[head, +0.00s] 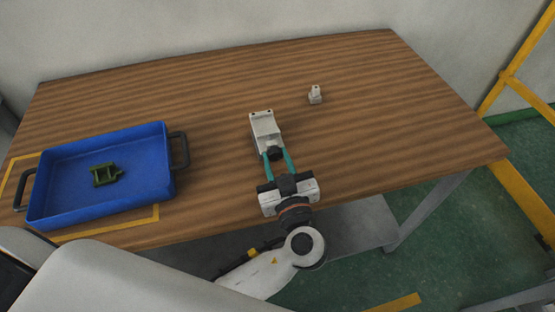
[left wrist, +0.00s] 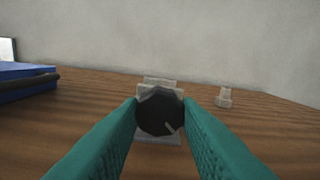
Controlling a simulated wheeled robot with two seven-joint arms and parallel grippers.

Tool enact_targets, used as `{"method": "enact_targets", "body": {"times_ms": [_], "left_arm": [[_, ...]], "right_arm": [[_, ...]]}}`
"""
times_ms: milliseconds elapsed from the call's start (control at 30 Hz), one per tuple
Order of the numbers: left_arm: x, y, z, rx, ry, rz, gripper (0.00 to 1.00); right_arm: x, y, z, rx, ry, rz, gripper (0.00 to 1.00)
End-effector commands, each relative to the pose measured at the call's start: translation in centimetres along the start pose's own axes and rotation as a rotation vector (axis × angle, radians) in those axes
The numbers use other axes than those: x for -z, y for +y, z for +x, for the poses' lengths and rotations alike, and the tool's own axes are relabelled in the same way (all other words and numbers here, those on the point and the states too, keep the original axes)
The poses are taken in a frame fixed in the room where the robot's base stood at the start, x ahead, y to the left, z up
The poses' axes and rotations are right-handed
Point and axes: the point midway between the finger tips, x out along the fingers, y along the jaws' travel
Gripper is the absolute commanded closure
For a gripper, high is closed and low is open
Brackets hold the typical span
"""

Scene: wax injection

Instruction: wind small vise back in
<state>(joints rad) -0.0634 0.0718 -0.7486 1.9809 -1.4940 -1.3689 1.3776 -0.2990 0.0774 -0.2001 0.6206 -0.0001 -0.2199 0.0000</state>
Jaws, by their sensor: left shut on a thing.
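The small vise (head: 264,132) is a pale grey block on the wooden table, at the middle. Its black round knob (head: 273,153) faces the table's front edge. My left gripper (head: 276,158) reaches in from the front, its two teal fingers on either side of the knob and shut on it. In the left wrist view the knob (left wrist: 160,112) fills the gap between the fingertips and hides most of the vise (left wrist: 158,140) behind it. A pale line marks the knob's face at the lower right. My right gripper does not show.
A blue tray (head: 60,212) with black handles stands at the left, with a dark green part (head: 105,174) in it. A small white piece (head: 315,94) stands behind and right of the vise. The table's right side is clear.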

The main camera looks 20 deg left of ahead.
Motion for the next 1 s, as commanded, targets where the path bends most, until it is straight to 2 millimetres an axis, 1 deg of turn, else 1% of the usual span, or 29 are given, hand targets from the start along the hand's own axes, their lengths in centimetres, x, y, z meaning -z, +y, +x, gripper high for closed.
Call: {"method": "enact_targets", "body": {"times_ms": [167, 333, 700, 1000], "left_arm": [[0.08, 0.06, 0.0, -0.003, 0.001, 0.092, 0.93], [0.06, 0.06, -0.01, -0.003, 0.001, 0.22, 0.93], [-0.05, 0.05, 0.01, -0.003, 0.001, 0.47, 0.93], [-0.09, 0.04, 0.04, -0.002, -0.001, 0.567, 0.93]], "right_arm": [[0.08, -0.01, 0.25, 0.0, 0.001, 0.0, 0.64], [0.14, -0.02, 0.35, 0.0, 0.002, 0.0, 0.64], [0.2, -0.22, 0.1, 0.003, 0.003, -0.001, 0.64], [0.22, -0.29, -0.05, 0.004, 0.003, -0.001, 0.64]]}}
